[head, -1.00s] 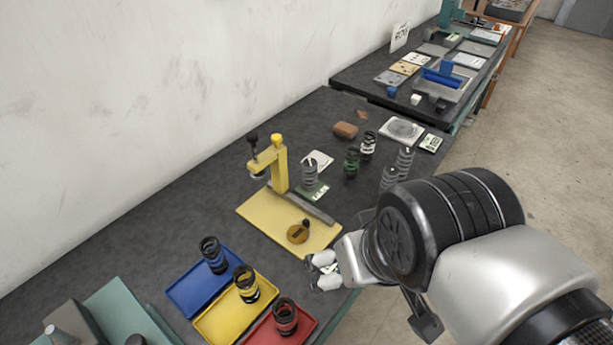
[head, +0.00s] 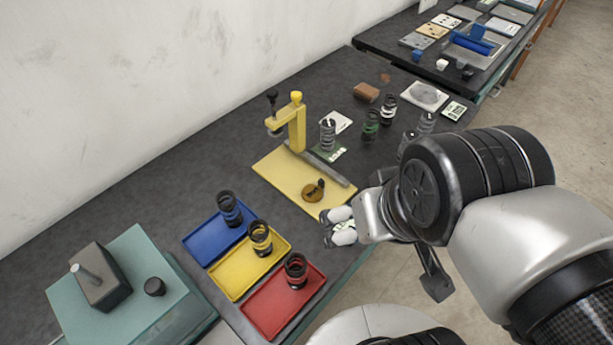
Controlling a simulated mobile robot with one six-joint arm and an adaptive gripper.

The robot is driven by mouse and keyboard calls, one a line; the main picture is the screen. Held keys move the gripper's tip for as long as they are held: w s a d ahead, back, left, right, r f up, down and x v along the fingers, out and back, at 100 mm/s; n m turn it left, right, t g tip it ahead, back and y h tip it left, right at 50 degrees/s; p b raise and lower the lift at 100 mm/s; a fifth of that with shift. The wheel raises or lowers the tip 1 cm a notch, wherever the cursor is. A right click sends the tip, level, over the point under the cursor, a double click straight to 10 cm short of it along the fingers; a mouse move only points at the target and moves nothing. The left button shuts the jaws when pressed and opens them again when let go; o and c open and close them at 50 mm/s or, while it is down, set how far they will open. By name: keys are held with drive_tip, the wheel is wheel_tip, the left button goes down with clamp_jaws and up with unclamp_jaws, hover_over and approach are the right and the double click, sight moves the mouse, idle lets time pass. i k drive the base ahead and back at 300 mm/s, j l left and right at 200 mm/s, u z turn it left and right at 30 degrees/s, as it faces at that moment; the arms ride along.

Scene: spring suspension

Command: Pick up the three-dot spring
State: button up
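Several coil springs stand upright on the bench, and dots on them are too small to make out, so I cannot tell which is the three-dot spring. A grey spring (head: 327,134) stands beside the yellow press, with a green spring (head: 371,125) and a black-and-white spring (head: 388,108) farther right. Grey springs (head: 426,123) are partly hidden by my arm. Banded springs stand on the blue tray (head: 204,243), yellow tray (head: 233,283) and red tray (head: 270,313). My gripper (head: 340,226) is near the press base's front corner, apart from the springs; its opening is unclear.
The yellow press (head: 297,125) stands on a yellow base (head: 277,172) holding a round brown piece (head: 313,190). A brown block (head: 366,92), a white plate (head: 425,96) and cards lie behind. A teal box (head: 130,290) is at lower left. Bare bench lies along the wall.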

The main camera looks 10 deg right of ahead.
sight(329, 125)
drive_tip(key=i+l+u, duration=0.2)
drive_tip(key=l+u, duration=0.2)
drive_tip(key=i+l+u, duration=0.1)
drive_tip(key=l+u, duration=0.3)
drive_tip(key=l, duration=0.15)
drive_tip(key=l+u, duration=0.4)
drive_tip(key=l, duration=0.85)
